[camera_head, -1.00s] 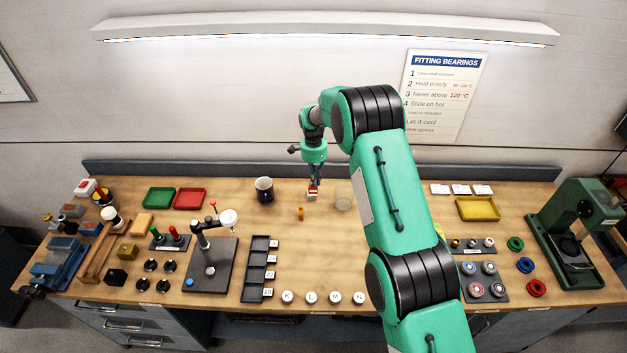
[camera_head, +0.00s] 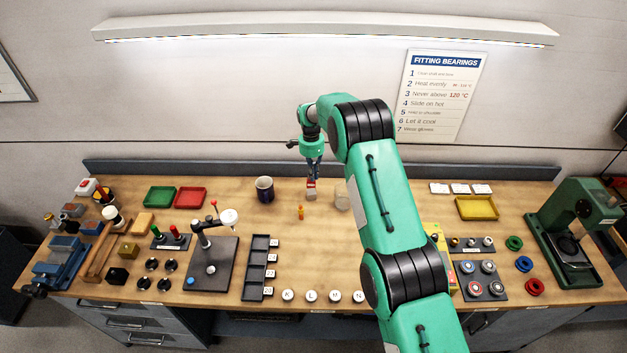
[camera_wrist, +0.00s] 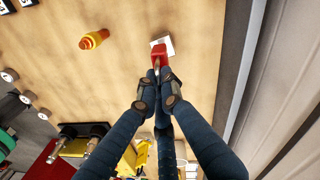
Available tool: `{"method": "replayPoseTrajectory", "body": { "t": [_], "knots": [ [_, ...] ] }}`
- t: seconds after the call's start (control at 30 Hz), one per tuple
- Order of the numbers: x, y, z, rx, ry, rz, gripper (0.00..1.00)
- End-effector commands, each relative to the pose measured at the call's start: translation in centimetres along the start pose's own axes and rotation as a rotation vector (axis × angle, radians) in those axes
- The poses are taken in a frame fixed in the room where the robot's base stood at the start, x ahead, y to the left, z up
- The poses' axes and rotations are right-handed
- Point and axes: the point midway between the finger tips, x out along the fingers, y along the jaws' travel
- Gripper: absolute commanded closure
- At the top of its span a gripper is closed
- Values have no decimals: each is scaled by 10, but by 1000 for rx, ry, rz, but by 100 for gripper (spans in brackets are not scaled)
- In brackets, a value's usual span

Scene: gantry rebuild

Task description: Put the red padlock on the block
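The red padlock (camera_head: 311,184) is directly below my gripper (camera_head: 313,177) at the back middle of the bench. In the wrist view, the padlock (camera_wrist: 159,52) hangs just beyond the fingertips of my gripper (camera_wrist: 158,78). The fingers are closed together around its thin upper part. The pale grey block (camera_head: 311,195) stands on the bench under the padlock. In the wrist view, part of the block (camera_wrist: 168,44) shows behind the padlock. I cannot tell whether the padlock touches the block.
A clear glass (camera_head: 342,200) stands close on the right. A dark blue mug (camera_head: 264,189) stands to the left.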

Motion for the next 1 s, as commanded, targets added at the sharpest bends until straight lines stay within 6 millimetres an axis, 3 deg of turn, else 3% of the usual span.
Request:
{"method": "replayPoseTrajectory", "body": {
  "t": [0.33,0.87,0.9,0.97,1.0],
  "knots": [
    [27,-2,0,0,0,1,100],
    [35,-3,0,0,0,0,100],
    [34,-2,0,0,0,0,89],
    [34,-2,0,0,0,0,77],
    [34,-2,0,0,0,0,76]
  ]
}}
